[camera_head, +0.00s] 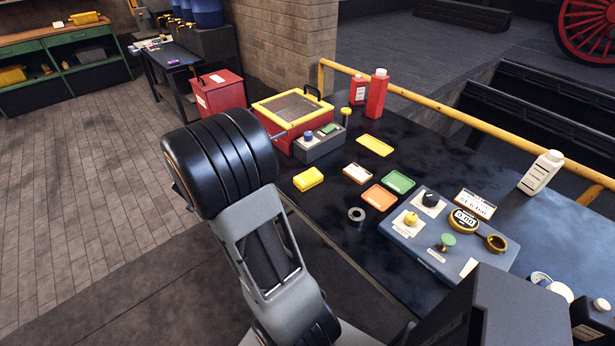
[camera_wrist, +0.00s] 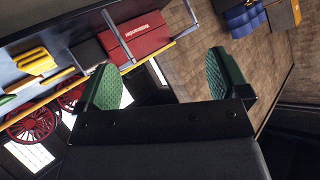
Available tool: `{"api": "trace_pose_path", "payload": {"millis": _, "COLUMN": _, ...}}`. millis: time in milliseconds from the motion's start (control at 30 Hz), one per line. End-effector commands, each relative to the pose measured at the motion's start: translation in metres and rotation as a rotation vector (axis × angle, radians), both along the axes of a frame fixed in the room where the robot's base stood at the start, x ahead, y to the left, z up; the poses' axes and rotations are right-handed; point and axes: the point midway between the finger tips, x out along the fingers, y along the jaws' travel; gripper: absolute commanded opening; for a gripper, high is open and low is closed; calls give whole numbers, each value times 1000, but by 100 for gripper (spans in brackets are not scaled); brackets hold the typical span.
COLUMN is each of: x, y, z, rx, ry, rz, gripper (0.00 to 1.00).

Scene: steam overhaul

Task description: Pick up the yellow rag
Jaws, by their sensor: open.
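A small, thick yellow item (camera_head: 308,179), which looks like a folded yellow rag, lies on the dark workbench (camera_head: 330,222) near its left edge in the head view. Part of my arm stands to the left and in front of it, without covering it. My gripper (camera_wrist: 165,82) shows in the wrist view with its two green-padded fingers wide apart and nothing between them. The gripper does not show in the head view, so its distance from the yellow item cannot be told. A yellow object (camera_wrist: 36,60) also shows in the wrist view; I cannot tell whether it is the rag.
Close to the yellow item are a grey box with knobs (camera_head: 318,148), a yellow-rimmed red tub (camera_head: 268,117), a yellow tray (camera_head: 374,146) and a metal ring (camera_head: 356,214). A blue-grey panel (camera_head: 405,245) lies to the right. A yellow rail (camera_head: 430,112) runs along the back.

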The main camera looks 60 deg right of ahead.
Motion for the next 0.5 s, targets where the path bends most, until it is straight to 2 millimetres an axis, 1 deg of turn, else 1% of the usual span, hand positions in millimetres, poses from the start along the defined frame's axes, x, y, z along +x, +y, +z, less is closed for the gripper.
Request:
{"api": "trace_pose_path", "payload": {"millis": 33, "x": -16, "y": -24, "z": -13, "rx": -27, "ry": 40, "rz": -136, "gripper": 94}}
{"api": "trace_pose_path", "payload": {"millis": 100, "x": -42, "y": -49, "z": -28, "rx": -67, "ry": 97, "rz": -315, "gripper": 94}}
{"api": "trace_pose_path", "payload": {"millis": 167, "x": -64, "y": -64, "z": -38, "rx": -97, "ry": 153, "rz": -445, "gripper": 94}}
{"api": "trace_pose_path", "payload": {"millis": 200, "x": -77, "y": -70, "z": -44, "rx": -113, "ry": 189, "rz": -518, "gripper": 94}}
{"api": "trace_pose_path", "payload": {"millis": 300, "x": -103, "y": -79, "z": -54, "rx": -142, "ry": 266, "rz": -657, "gripper": 94}}
{"api": "trace_pose_path", "payload": {"millis": 400, "x": -121, "y": -84, "z": -61, "rx": -158, "ry": 321, "rz": -742, "gripper": 94}}
{"api": "trace_pose_path", "payload": {"millis": 500, "x": -133, "y": -95, "z": -68, "rx": -166, "ry": 346, "rz": -781, "gripper": 94}}
